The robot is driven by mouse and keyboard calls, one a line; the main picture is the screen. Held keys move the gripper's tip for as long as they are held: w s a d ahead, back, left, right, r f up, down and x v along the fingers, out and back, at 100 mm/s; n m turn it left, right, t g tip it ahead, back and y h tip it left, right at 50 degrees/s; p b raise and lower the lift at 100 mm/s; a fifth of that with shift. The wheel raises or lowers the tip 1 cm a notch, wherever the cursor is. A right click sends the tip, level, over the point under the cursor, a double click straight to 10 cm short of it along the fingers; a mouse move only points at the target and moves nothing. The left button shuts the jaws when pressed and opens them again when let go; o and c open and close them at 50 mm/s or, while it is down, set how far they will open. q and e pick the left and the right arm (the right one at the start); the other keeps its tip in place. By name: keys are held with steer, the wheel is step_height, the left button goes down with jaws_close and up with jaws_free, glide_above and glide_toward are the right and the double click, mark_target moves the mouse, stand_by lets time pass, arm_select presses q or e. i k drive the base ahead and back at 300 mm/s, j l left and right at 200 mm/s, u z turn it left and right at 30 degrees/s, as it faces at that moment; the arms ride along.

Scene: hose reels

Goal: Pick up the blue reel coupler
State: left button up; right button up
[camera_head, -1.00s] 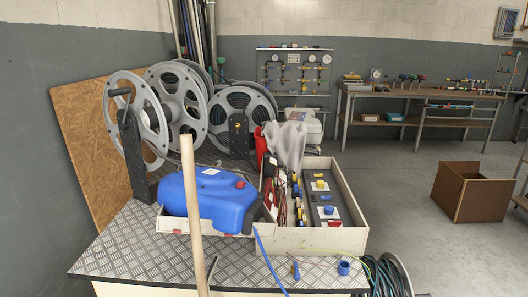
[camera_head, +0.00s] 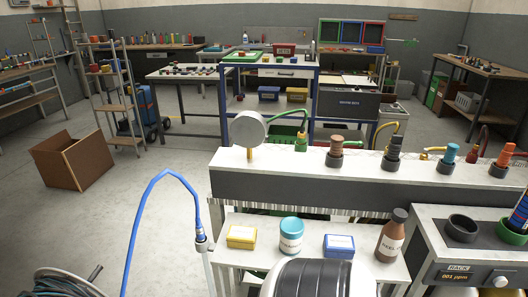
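Several couplers stand upright in dark sockets along a white-topped ledge (camera_head: 300,163). A brown coupler (camera_head: 336,146) stands further left. A blue ribbed piece (camera_head: 520,213) rises from a green ring at the right edge, partly cut off. A blue hose (camera_head: 148,192) arches at lower left and ends in a metal fitting (camera_head: 203,243). I cannot tell which blue part is the reel coupler. Neither of my grippers shows.
A pressure gauge (camera_head: 248,130) stands on the ledge's left end. A low shelf holds a yellow box (camera_head: 242,237), a teal jar (camera_head: 291,235), a blue box (camera_head: 339,246) and a brown bottle (camera_head: 391,236). A cardboard box (camera_head: 74,161) sits on open floor at left.

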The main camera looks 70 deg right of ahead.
mark_target(200, 235)
steer(key=l+z, duration=0.1)
steer(key=z, duration=1.55)
steer(key=u, duration=0.5)
steer(key=l+u, duration=0.1)
steer(key=u, duration=0.4)
steer(key=k+u, duration=0.1)
steer(key=u, duration=0.9)
steer(key=k+u, duration=0.1)
steer(key=u, duration=0.4)
steer(key=z, duration=2.35)
